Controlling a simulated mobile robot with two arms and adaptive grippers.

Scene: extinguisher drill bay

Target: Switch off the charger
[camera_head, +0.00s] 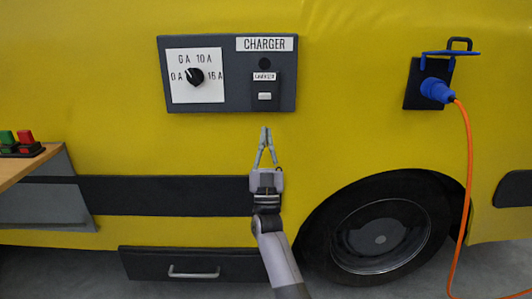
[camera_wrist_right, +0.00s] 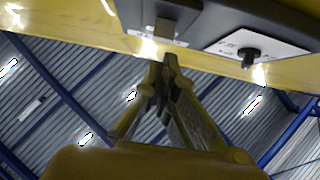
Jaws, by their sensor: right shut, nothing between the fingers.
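The charger panel (camera_head: 227,97) is a dark grey box on the yellow vehicle side, labelled CHARGER. On its left is a white dial plate with a black rotary knob (camera_head: 195,76). On its right is a small labelled switch (camera_head: 265,96) with a pale rocker, below a dark round lamp. My right gripper (camera_head: 266,131) is shut and empty, pointing up just below the panel, under the switch. In the right wrist view the shut fingertips (camera_wrist_right: 163,62) lie close to the switch (camera_wrist_right: 165,28), and the knob (camera_wrist_right: 249,57) is to the right. My left gripper is not in view.
A blue plug (camera_head: 436,90) with an orange cable (camera_head: 467,170) sits in a dark socket at right. A wheel (camera_head: 381,236) is at lower right. A wooden bench (camera_head: 25,165) with red and green items stands at far left. A drawer (camera_head: 194,264) is below.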

